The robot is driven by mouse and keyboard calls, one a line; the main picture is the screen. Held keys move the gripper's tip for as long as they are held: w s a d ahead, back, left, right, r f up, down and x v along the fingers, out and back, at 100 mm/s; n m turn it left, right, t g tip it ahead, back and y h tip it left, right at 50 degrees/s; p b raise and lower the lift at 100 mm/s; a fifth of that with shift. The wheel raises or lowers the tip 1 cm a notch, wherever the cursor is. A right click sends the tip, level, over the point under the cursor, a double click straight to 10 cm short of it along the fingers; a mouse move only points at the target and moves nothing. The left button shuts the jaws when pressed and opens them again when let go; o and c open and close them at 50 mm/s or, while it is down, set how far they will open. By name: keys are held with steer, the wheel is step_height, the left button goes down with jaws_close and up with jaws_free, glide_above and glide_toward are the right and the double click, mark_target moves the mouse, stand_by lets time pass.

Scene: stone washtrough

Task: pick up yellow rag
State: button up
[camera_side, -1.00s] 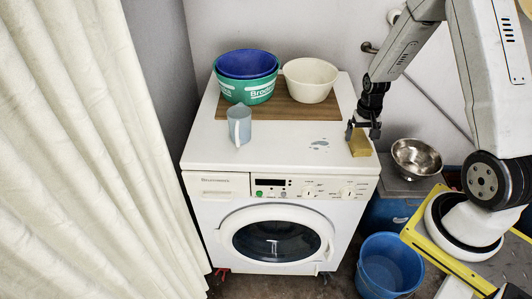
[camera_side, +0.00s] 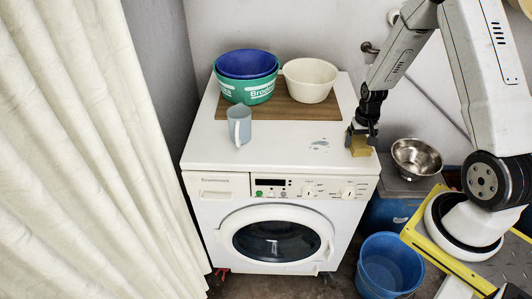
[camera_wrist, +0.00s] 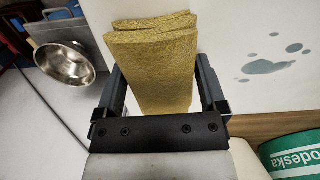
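The yellow rag (camera_side: 361,147), a folded block of mustard-coloured cloth, is at the front right corner of the white washing machine's top (camera_side: 290,146). My gripper (camera_side: 361,133) is down over it, pointing downward, and hides its rear part in the side view. In the wrist view the rag (camera_wrist: 160,70) lies between the two dark fingers of my gripper (camera_wrist: 161,85), one on each side. Narrow gaps seem to show between fingers and cloth, so the gripper looks open around the rag. The rag's lower end is hidden by the gripper's black crossbar.
A light blue cup (camera_side: 239,126) stands left on the machine top. A brown board (camera_side: 290,110) behind it bears a green basin (camera_side: 246,91) with a blue one inside, and a cream bowl (camera_side: 311,80). A metal bowl (camera_side: 416,158) is to the right.

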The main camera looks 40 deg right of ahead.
steer(key=c, duration=0.3)
steer(key=shift+r, duration=0.65)
steer(key=shift+s+a+r, duration=1)
steer(key=shift+s+r, duration=0.95)
steer(key=shift+s, duration=0.15)
steer(key=shift+s+a+r, duration=1.05)
steer(key=shift+s+r, duration=0.9)
steer(key=shift+s, duration=0.15)
steer(key=shift+s+a+r, duration=1)
steer(key=shift+s+r, duration=0.95)
steer(key=shift+s, duration=0.15)
